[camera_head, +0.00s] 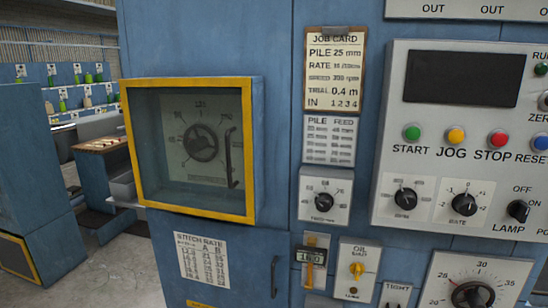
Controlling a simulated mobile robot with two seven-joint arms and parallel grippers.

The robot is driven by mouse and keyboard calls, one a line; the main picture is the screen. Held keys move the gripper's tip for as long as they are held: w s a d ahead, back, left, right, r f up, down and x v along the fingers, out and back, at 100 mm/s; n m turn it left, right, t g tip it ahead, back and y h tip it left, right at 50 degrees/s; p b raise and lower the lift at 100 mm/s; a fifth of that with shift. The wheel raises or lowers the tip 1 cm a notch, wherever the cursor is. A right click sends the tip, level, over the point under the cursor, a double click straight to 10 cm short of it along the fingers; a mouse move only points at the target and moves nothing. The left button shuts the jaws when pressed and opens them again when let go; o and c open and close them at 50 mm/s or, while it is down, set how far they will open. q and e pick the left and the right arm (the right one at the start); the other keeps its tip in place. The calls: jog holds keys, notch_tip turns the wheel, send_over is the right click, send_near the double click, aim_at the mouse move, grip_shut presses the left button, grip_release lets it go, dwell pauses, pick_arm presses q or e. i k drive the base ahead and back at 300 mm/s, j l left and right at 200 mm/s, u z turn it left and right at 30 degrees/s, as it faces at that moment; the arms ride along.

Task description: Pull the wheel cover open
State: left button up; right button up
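The wheel cover is a clear pane in a yellow frame (190,84), on the front of a blue box that stands out from the blue cabinet. It looks shut. A black upright handle (229,157) is on the right side of the pane. Behind the pane is a dark round wheel (201,143) on a pale numbered dial plate. Neither of my grippers is in the head view, so nothing is seen touching the cover or its handle.
To the right are a job card (334,68), a small knob panel (324,200) and a control panel with a dark screen (461,77) and coloured buttons. A stitch rate sheet (202,259) and a black door handle (274,277) are below. Shelves and floor show at left.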

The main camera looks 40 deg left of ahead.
aim_at(244, 83)
jog(key=u, duration=1.65)
jog(key=i+u, duration=0.15)
jog(key=i, duration=0.2)
